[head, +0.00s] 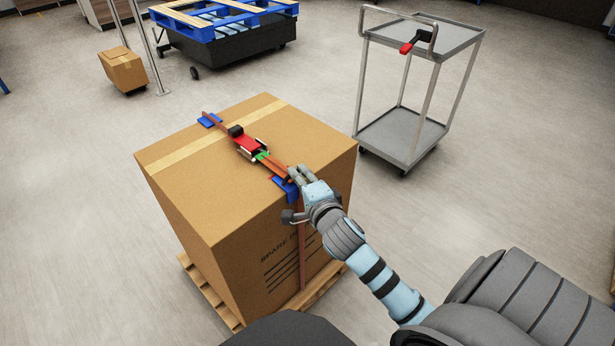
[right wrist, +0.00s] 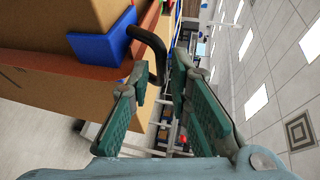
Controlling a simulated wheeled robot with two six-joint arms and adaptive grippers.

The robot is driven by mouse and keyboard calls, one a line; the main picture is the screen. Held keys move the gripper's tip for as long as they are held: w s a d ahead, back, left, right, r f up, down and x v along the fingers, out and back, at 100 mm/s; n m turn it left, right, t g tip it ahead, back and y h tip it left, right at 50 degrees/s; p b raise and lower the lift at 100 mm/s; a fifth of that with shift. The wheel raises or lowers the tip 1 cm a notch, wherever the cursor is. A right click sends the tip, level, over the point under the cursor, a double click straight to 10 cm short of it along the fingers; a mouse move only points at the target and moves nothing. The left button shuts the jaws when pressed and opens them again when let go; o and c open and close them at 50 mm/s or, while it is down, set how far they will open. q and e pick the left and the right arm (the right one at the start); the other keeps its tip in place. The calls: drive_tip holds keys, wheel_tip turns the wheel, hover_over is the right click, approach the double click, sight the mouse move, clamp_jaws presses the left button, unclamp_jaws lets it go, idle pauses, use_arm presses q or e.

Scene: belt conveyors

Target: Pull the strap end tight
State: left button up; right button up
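A large cardboard box (head: 205,180) has an orange strap (head: 275,168) over its top and down its near side. A red and black tensioner (head: 247,143) with a green part sits on the strap. Blue edge protectors lie under the strap at the far edge (head: 210,120) and near edge (head: 287,188). My right gripper (head: 297,178) is at the near top edge, beside the near protector. In the right wrist view, its fingers (right wrist: 158,85) are apart. A black curved bar (right wrist: 152,45) reaches between them; I cannot tell whether they touch. My left gripper is not in view.
The box stands on a wooden pallet (head: 208,292). A grey metal cart (head: 400,138) stands at the right with a red and black tool (head: 416,43) on top. Blue pallets (head: 220,18) and a small box (head: 122,68) are behind. Open floor surrounds the box.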

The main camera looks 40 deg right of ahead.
drive_tip(key=v, duration=0.9)
